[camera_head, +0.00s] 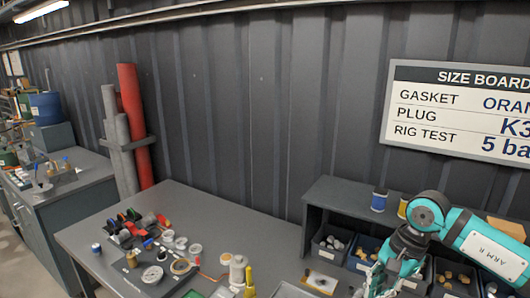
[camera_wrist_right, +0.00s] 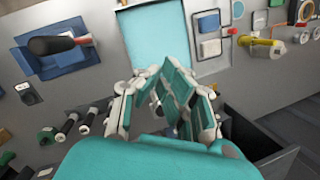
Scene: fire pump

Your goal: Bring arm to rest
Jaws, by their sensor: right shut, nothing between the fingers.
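My right arm (camera_head: 485,245) comes in from the right in the head view, with its elbow bent in front of the bin rack. My right gripper (camera_head: 380,283) points down at the lower edge, close in front of the small bins. In the wrist view, its fingers (camera_wrist_right: 170,88) are shut with nothing between them, above a grey worktop with a light blue panel (camera_wrist_right: 165,38). My left arm and gripper are not in view.
The bin rack (camera_head: 345,195) holds several dark bins of parts beside my right arm. The workbench (camera_head: 180,200) carries tools, rings and fittings. A screwdriver with a black handle (camera_wrist_right: 52,45) lies on a blue tray. The size board (camera_head: 460,115) hangs on the wall.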

